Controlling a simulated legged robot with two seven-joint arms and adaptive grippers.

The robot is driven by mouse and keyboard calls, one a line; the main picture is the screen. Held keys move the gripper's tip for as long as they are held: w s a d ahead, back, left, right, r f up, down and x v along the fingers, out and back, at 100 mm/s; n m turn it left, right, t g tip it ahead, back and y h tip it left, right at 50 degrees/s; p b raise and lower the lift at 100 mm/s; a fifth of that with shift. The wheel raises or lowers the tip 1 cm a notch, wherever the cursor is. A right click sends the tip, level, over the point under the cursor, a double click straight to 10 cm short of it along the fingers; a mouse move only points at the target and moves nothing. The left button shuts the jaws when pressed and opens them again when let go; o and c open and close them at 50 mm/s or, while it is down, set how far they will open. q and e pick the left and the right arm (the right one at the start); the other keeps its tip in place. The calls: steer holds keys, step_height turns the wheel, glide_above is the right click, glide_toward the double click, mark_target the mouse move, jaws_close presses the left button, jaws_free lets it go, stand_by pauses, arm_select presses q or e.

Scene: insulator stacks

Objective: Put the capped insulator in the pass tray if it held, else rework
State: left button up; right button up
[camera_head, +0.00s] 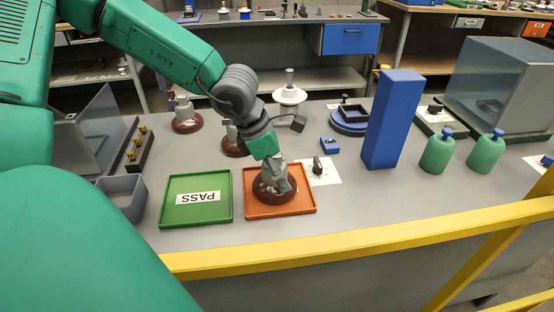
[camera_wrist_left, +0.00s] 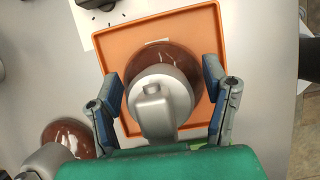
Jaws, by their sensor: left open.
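The capped insulator (camera_head: 275,190), a brown disc with a grey metal cap, stands in the orange tray (camera_head: 307,206). It also shows in the wrist view, brown disc (camera_wrist_left: 183,62) and cap (camera_wrist_left: 160,95). My left gripper (camera_head: 272,178) is directly above it, with its open fingers (camera_wrist_left: 162,82) on either side of the cap and a gap on both sides. The green tray (camera_head: 173,214) with a PASS label lies just left of the orange one and is empty. Any label on the orange tray is hidden or unreadable. My right gripper is not in view.
Other brown-based insulators (camera_head: 186,118) stand behind the trays. A tall blue block (camera_head: 392,120) and green bottles (camera_head: 437,153) stand to the right. A grey bin (camera_head: 122,190) is at the left. A yellow rail (camera_head: 340,245) runs along the front.

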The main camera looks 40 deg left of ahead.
mark_target(263, 165)
arm_select(q)
steer(key=p+v, duration=0.5)
steer(key=v, duration=0.5)
steer(key=shift+r, duration=0.3)
steer(key=shift+s+a+r+p, duration=0.25)
steer(key=shift+r+p, duration=0.05)
steer(key=shift+r, duration=0.25)
